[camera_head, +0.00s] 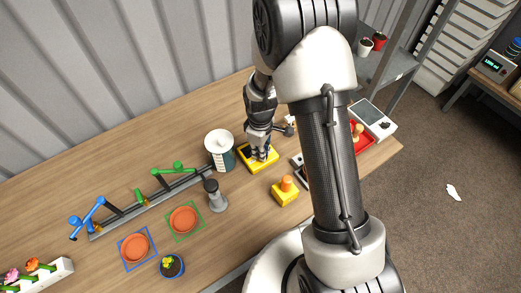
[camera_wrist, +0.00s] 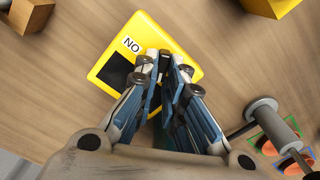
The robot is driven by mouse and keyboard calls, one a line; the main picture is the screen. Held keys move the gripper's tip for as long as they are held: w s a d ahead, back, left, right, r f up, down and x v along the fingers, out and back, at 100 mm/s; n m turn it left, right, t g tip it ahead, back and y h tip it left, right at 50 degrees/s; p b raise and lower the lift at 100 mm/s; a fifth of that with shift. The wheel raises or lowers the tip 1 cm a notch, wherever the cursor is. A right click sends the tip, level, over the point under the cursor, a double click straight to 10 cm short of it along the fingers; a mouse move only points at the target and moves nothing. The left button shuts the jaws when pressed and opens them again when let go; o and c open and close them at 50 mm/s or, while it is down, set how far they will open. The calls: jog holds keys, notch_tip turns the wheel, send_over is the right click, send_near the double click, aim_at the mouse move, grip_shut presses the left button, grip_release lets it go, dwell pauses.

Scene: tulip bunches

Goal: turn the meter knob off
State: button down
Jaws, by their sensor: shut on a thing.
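The yellow meter (camera_head: 269,165) lies on the wooden table near the white canister. My gripper (camera_head: 260,154) points down onto the meter. In the wrist view its fingers (camera_wrist: 165,68) are closed close together over the middle of the case, shut on the knob. The knob itself is hidden between and under the fingers, so its turn angle cannot be seen.
A white canister (camera_head: 220,152) stands just left of the meter. A grey cylinder (camera_head: 216,195) and a yellow block with an orange top (camera_head: 285,192) stand in front. A rack with blue and green pieces (camera_head: 139,205) lies left. My arm hides part of the table's right side.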

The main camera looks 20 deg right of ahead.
dwell(0.3)
jog(key=c, duration=1.7)
grip_release()
notch_tip(320, 180, up, 12)
